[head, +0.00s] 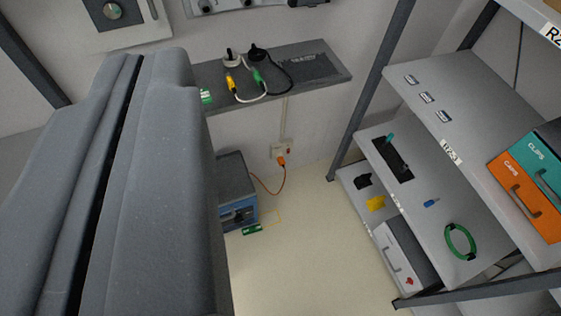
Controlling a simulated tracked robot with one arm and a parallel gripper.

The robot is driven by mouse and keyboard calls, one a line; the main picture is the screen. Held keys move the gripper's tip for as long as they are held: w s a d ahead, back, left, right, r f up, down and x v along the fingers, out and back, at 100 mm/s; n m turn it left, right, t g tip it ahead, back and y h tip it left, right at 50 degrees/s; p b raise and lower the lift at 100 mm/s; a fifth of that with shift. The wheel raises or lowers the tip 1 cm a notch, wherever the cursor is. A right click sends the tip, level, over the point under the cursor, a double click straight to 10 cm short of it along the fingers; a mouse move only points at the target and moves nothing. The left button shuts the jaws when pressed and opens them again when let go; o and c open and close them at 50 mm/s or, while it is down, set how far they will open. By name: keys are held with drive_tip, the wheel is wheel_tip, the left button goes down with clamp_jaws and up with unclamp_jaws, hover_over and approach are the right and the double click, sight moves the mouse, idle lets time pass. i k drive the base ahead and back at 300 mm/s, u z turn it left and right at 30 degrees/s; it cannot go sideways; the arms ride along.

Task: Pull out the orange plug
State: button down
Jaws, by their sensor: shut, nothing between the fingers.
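The orange plug (282,160) is small and far off, low on the back wall. It sits at the lower part of a pale wall socket (280,149), and looks plugged in there, though it is too small to see the contact. An orange cable (268,190) hangs from it and curves left to a blue-grey box (236,190) near the floor. My gripper (136,62) fills the left of the view, large and close to the camera. Its two grey fingers are shut with a dark seam between them. It is empty and well apart from the plug.
A wall shelf (325,80) with white and black cables is above the socket. A metal rack (420,85) with boxes and a green cable ring (460,241) stands at right. A green piece (252,230) lies by the box. The pale floor (300,255) between is largely clear.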

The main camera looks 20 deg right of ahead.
sight(280, 160)
drive_tip(key=u, duration=2)
drive_tip(key=k, duration=1.35)
drive_tip(key=z, duration=1.35)
drive_tip(key=i, duration=1)
drive_tip(key=u, duration=0.05)
